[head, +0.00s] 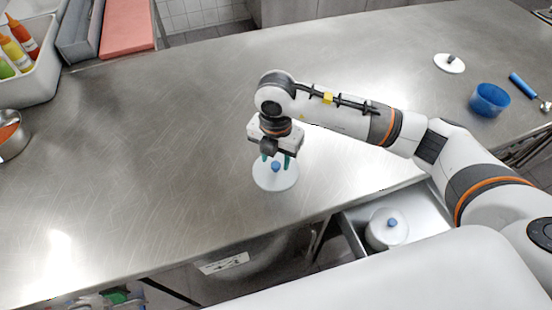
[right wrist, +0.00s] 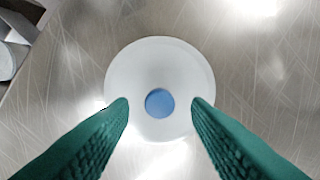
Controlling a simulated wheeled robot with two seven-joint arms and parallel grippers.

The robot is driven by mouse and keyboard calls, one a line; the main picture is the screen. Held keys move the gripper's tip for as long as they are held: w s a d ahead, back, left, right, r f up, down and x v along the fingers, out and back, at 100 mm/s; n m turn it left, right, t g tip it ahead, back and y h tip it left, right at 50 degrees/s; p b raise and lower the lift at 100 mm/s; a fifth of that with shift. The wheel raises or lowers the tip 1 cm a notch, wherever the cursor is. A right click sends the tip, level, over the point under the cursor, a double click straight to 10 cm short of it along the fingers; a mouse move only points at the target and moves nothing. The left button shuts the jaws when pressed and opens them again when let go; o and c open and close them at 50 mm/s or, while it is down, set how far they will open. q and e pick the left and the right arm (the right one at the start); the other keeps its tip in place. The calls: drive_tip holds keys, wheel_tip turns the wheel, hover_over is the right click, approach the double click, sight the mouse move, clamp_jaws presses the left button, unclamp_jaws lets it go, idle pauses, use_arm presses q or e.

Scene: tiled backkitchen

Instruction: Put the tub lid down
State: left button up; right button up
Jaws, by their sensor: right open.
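A round white lid with a blue knob (head: 275,178) lies flat on the steel counter near its front edge. In the right wrist view the lid (right wrist: 160,65) is centred between the fingers, with its blue knob in the gap. My right gripper (head: 275,160) is open just above the lid, its green fingertips on either side of the knob and apart from it. My left gripper is not in view.
The open drawer (head: 350,235) juts out at the counter's front right. A white lid with a dark knob (head: 449,64), a blue bowl (head: 490,100) and a blue-handled tool (head: 523,86) lie at the right. A bottle bin (head: 38,70) stands far left. The counter's middle is clear.

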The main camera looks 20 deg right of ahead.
sight(276, 165)
wheel_tip(276, 165, up, 11)
drive_tip(key=b, duration=0.2)
drive_tip(key=shift+f, duration=0.15)
drive_tip(key=shift+s+f, duration=0.1)
idle(0.3)
